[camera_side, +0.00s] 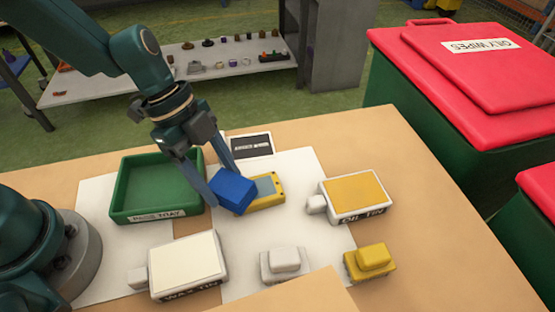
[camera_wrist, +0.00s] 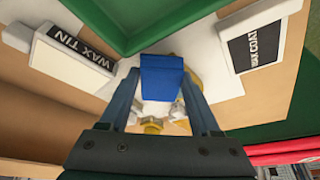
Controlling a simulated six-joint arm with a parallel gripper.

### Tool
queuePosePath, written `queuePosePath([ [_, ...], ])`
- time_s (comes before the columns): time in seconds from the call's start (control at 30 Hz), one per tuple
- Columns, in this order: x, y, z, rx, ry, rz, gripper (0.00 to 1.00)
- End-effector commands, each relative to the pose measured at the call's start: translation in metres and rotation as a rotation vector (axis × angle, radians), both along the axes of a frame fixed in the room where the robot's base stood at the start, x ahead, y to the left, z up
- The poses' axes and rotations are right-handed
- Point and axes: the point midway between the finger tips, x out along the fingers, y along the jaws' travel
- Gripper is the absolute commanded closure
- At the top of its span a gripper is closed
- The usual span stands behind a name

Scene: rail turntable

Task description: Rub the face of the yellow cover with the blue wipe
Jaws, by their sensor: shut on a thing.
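The blue wipe (camera_side: 232,191) is a blue block. My gripper (camera_side: 226,182) is shut on it, with one finger on each side; the wrist view shows the wipe (camera_wrist: 162,78) between the fingers. The yellow cover (camera_side: 278,183) lies flat on the white sheet, with a grey-blue panel on its face. The wipe is at the cover's left end and hides part of it in the side view. I cannot tell whether the wipe touches the face. In the wrist view the cover cannot be made out clearly.
The green tray (camera_side: 120,190) stands left of the wipe. An oil tin (camera_side: 355,194) with a yellow top is to the right, a wax tin (camera_side: 188,266) in front. White (camera_side: 284,262) and yellow (camera_side: 370,260) blocks sit at the front. A dark-labelled card (camera_side: 250,146) lies behind.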

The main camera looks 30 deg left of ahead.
Motion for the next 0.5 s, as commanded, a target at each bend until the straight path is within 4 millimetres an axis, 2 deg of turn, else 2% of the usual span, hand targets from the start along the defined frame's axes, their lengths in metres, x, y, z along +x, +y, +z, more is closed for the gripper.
queuePosePath([
  [0.5, 0.029, -0.025, -0.002, 0.001, 0.001, -0.001, 0.81],
])
